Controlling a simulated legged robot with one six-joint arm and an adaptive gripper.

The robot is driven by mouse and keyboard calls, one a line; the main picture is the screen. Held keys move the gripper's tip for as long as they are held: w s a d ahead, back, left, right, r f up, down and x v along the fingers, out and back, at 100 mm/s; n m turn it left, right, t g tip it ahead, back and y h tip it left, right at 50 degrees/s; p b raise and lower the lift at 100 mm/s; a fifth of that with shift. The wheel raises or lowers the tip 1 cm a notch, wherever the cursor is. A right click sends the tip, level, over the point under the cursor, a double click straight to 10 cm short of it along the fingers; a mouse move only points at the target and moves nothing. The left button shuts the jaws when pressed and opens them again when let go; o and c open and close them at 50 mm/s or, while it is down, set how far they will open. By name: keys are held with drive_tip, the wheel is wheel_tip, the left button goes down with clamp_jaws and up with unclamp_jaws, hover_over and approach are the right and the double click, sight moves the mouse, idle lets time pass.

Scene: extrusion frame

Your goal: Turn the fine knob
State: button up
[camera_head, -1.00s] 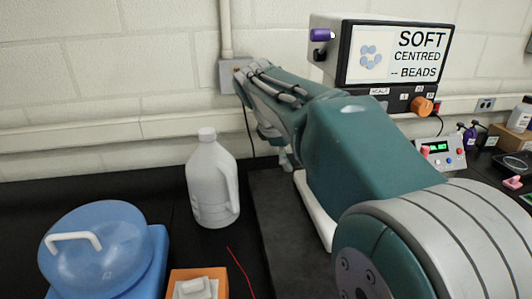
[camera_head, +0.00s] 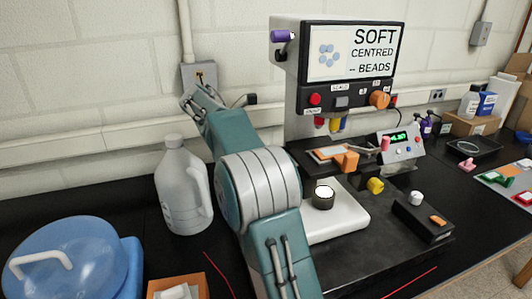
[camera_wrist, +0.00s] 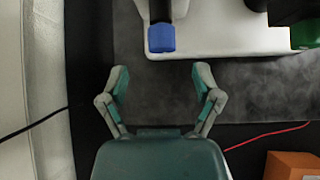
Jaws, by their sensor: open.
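A blue knob (camera_wrist: 161,37) on a dark shaft shows in the wrist view beside the white microscope base (camera_wrist: 225,38). My gripper (camera_wrist: 162,75) is open and empty, with the knob ahead of and roughly centred between its two spread fingertips, apart from them. Height difference is hard to judge. In the head view my arm stands left of the microscope (camera_head: 345,96) and hides its left side; the fingers are not clear there. A yellow knob (camera_head: 375,186) and an orange knob (camera_head: 379,99) show on the microscope. I cannot tell which knob is the fine one.
A white jug (camera_head: 181,190) stands left of my arm. A blue-lidded container (camera_head: 65,262) and an orange box (camera_head: 178,289) are at front left. A red wire (camera_wrist: 265,136) lies on the bench. A control box (camera_head: 402,145) and a black box (camera_head: 423,219) stand right.

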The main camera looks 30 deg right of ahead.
drive_tip(key=x, duration=0.6)
drive_tip(key=shift+f, duration=0.25)
drive_tip(key=shift+d, duration=0.1)
drive_tip(key=shift+c, duration=0.2)
drive_tip(key=c, duration=1.1)
